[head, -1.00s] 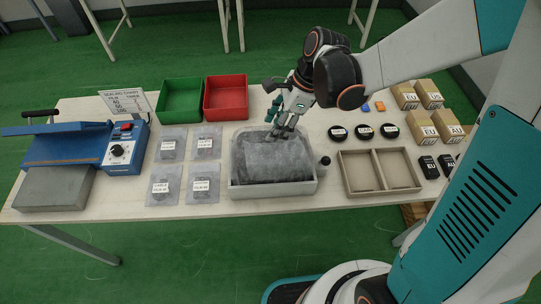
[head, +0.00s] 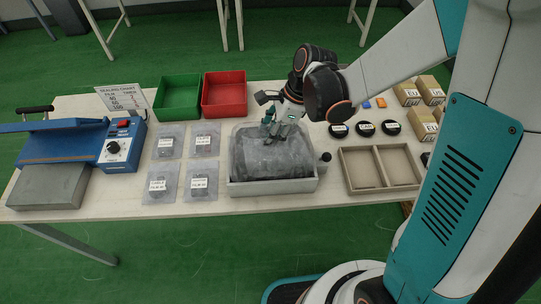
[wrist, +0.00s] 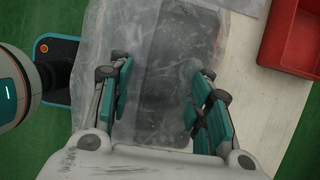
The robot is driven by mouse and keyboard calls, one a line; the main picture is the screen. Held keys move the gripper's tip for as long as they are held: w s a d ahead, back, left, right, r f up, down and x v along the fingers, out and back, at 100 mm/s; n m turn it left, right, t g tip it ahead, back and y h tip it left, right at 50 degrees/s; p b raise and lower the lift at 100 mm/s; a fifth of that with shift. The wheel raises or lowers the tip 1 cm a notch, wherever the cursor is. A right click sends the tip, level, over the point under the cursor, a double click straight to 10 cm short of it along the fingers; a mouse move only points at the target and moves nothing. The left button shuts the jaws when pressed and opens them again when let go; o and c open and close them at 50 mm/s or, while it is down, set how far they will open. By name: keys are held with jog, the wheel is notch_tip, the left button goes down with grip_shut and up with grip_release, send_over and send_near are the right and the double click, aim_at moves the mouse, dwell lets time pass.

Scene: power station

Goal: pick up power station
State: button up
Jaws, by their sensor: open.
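The power station (head: 270,165) appears as a dark grey slab under cloudy clear wrapping, lying in a grey tray (head: 273,187) at the middle of the table. In the wrist view the dark slab (wrist: 180,65) shows through the film between my fingers. My gripper (head: 278,133) is open, pointing down over the back part of the slab. In the wrist view its fingers (wrist: 160,100) stand apart on either side of the dark shape. I cannot tell whether the fingertips touch the wrapping.
Green (head: 178,97) and red (head: 224,94) bins stand behind. Bagged pouches (head: 163,183) and a blue sealer (head: 80,145) are left. A divided tray (head: 380,168), black discs (head: 364,129) and cartons (head: 421,125) are right. A dark knob (head: 325,157) is beside the grey tray.

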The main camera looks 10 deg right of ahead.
jog(key=shift+f, duration=0.15)
grip_shut()
dwell(0.5)
